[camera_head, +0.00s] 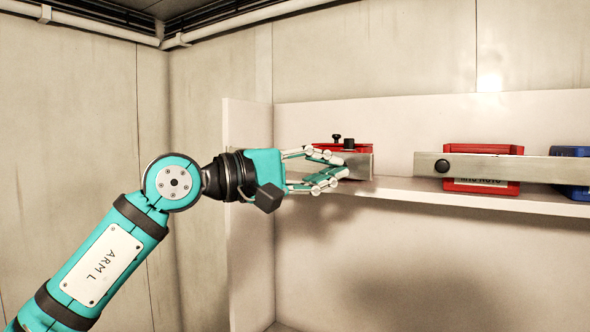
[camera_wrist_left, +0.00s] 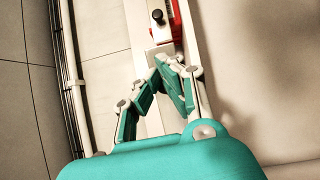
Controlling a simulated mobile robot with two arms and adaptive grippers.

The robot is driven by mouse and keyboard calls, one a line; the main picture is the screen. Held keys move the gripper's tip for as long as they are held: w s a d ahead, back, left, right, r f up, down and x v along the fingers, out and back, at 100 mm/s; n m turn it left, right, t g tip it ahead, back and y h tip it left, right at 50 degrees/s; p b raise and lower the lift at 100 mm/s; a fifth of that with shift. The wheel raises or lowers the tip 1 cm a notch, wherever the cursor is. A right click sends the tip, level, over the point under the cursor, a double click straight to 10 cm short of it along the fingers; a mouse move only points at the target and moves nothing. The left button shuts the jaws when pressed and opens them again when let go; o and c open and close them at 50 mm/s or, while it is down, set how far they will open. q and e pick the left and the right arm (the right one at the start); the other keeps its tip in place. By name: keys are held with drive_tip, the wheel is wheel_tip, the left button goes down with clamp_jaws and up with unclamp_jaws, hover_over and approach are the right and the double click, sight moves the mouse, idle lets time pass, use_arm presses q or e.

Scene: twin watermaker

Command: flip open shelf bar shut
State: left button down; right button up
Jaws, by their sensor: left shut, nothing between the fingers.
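The grey metal shelf bar (camera_head: 510,168) lies horizontally across the front of the shelf at the right, and its right end runs out of the head view. A round black knob (camera_head: 442,165) sits near its left end. A short grey metal plate (camera_head: 362,166) stands at the shelf's left part, apart from the bar. My left gripper (camera_head: 343,172) is shut and empty, its fingertips at or just in front of this plate; I cannot tell whether they touch. The left wrist view also shows its closed fingers (camera_wrist_left: 167,62). My right gripper is not in view.
A red case (camera_head: 484,149) and a blue case (camera_head: 571,152) stand on the white shelf (camera_head: 400,188) behind the bar. A red object (camera_head: 342,148) with black knobs sits behind the short plate. The white side panel (camera_head: 250,240) is close to my left gripper.

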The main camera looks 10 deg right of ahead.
use_arm(q)
drive_tip(key=w+d+n+t, duration=0.1)
drive_tip(key=d, duration=0.2)
drive_tip(key=w+d+t+y, duration=0.1)
drive_tip(key=w+d, duration=0.1)
drive_tip(key=w+d+n+t, duration=0.1)
drive_tip(key=w+d+t, duration=0.1)
drive_tip(key=d, duration=0.1)
drive_tip(key=shift+d+n+y, duration=0.3)
drive_tip(key=shift+d, duration=0.05)
drive_tip(key=shift+r+t, duration=0.3)
drive_tip(key=shift+t, duration=0.1)
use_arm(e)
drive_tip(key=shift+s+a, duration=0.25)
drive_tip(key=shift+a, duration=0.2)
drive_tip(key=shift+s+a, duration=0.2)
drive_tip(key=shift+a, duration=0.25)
use_arm(q)
drive_tip(key=shift+w, duration=0.15)
